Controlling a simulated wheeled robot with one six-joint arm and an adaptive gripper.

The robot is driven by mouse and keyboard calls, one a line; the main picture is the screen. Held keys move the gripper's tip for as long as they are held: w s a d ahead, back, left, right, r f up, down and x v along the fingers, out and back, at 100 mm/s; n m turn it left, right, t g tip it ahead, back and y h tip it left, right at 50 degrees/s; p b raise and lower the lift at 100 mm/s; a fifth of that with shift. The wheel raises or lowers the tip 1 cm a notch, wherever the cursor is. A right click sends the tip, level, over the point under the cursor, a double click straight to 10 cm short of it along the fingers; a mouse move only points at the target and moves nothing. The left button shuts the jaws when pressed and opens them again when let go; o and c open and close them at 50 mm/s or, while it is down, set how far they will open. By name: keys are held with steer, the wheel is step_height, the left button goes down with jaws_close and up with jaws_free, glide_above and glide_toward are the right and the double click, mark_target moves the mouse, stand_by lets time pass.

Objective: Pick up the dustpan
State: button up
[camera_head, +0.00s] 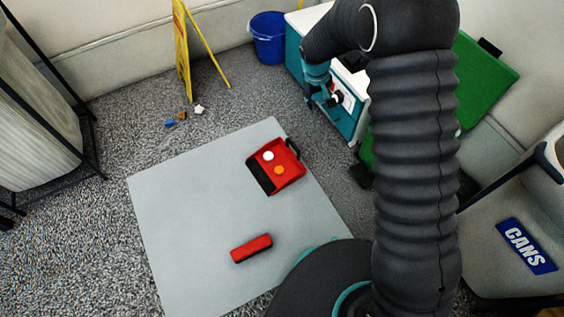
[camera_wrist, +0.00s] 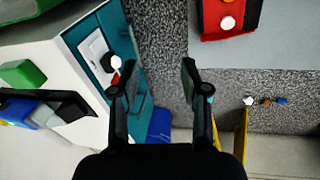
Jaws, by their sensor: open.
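The dustpan (camera_head: 288,160) is red with a black lip and a black handle, and lies on the grey mat (camera_head: 180,215). A white ball (camera_head: 267,156) and an orange ball (camera_head: 279,170) lie in it. My gripper (camera_wrist: 159,70) is open and empty, apart from the dustpan. In the head view my gripper (camera_head: 324,96) hangs beyond the dustpan to the upper right, in front of the white and teal cabinet.
A red brush-like block (camera_head: 251,248) lies on the mat. The white and teal cabinet (camera_head: 297,58), a blue bucket (camera_head: 268,40) and a yellow floor sign (camera_head: 181,50) stand at the back. Small scraps (camera_head: 182,116) lie on the carpet. A bin labelled CANS (camera_head: 526,245) stands right.

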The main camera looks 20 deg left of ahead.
steer(key=n, duration=0.2)
glide_toward(294, 146)
steer(key=x, duration=0.4)
steer(key=shift+w+a+f, duration=0.15)
steer(key=shift+w+f, duration=0.1)
steer(key=shift+w, duration=0.05)
steer(key=x, duration=0.4)
steer(key=shift+s+d+f, duration=0.25)
steer(key=shift+f, duration=0.2)
steer(key=shift+w+f, duration=0.15)
steer(key=shift+f, duration=0.55)
jaws_close()
